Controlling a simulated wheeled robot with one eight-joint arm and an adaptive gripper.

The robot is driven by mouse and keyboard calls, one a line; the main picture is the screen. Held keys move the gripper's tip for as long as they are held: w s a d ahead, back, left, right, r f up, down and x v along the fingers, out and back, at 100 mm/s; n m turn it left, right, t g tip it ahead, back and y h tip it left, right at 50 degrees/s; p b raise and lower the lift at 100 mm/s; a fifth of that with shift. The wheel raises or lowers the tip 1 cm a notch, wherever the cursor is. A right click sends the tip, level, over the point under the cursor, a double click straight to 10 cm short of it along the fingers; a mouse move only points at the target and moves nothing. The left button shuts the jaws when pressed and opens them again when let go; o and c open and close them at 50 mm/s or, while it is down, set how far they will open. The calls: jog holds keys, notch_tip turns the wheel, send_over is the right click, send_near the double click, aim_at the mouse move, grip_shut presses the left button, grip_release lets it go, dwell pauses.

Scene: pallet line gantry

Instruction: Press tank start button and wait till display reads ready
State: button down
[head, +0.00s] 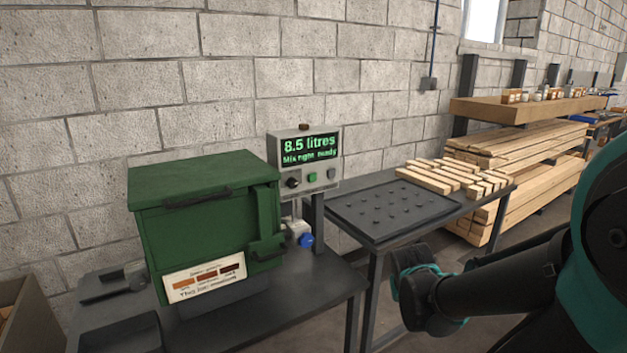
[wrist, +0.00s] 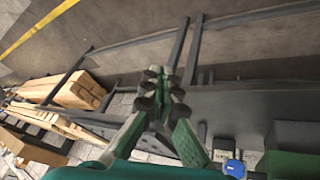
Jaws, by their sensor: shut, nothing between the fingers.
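The green tank (head: 205,220) stands on a dark bench, its lid down. Behind its right side is a grey control box with a display (head: 309,148) lit in green text. It reads "8.5 litres" and, below, "Mix right ready", the smaller line being hard to read. Under the display are a green button (head: 312,177), a black knob (head: 292,183) and a grey button (head: 331,173). In the wrist view my gripper (wrist: 163,82) is shut and empty, apart from the tank and control box. My arm shows at the right in the head view.
A blue valve knob (head: 306,240) sits beside the tank and shows in the wrist view (wrist: 235,168). A dark table (head: 440,222) with a studded tray and wooden strips stands right of the bench. Timber is stacked on a rack (head: 530,160) along the wall.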

aim_at(312, 177)
jog(key=w+a+r+n+t+h, duration=0.1)
jog(key=w+a+r+t+h, duration=0.15)
jog(key=w+r, duration=0.55)
jog(key=w+a+r+n+t+h, duration=0.1)
jog(key=w+r+t+h, duration=0.2)
jog(key=w, duration=0.8)
jog(key=w+a+r+n+t+y, duration=0.2)
jog(key=w+a+r+t, duration=0.2)
jog(key=a, duration=0.4)
jog(key=w+a+r+n+t+y, duration=0.1)
jog(key=w+a+r+n+t, duration=0.2)
jog(key=a, duration=0.5)
jog(key=shift+w+r+t+y, duration=0.35)
jog(key=shift+w+r, duration=0.25)
jog(key=shift+w, duration=0.6)
jog(key=shift+a, duration=0.15)
jog(key=w+a, duration=0.4)
jog(key=w, duration=0.3)
jog(key=shift+w+a, duration=0.15)
jog(key=shift+a, duration=0.25)
jog(key=shift+w, duration=0.1)
jog(key=shift+w+a, duration=0.25)
